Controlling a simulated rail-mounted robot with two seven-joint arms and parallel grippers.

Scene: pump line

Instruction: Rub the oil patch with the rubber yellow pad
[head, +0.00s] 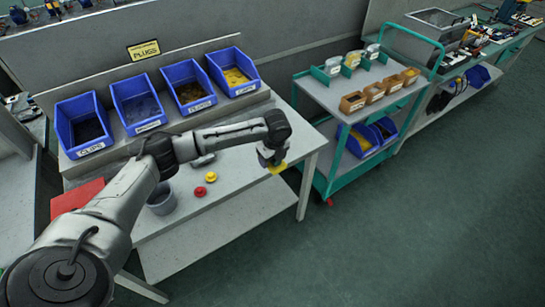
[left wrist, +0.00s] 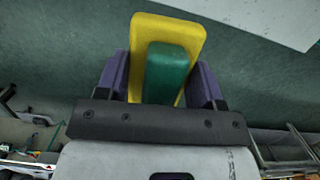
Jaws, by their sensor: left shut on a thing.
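My left gripper (head: 271,161) hangs near the right front edge of the workbench (head: 239,172), at the end of my arm. It is shut on the yellow pad (head: 278,168). In the left wrist view the pad (left wrist: 165,29) has a yellow base and a green grip block (left wrist: 168,73) between the two purple fingers (left wrist: 158,87). Green floor shows beyond the pad there. The pad's underside is hidden, and I cannot tell its height over the bench. I cannot make out the oil patch in either view. My right gripper is not in view.
Several blue bins (head: 187,86) line the back of the bench. A grey cup (head: 161,199), a red knob (head: 200,191) and a yellow knob (head: 211,177) stand on the bench. A green-framed cart (head: 332,187) is close on the right. Open floor (head: 420,220) lies in front.

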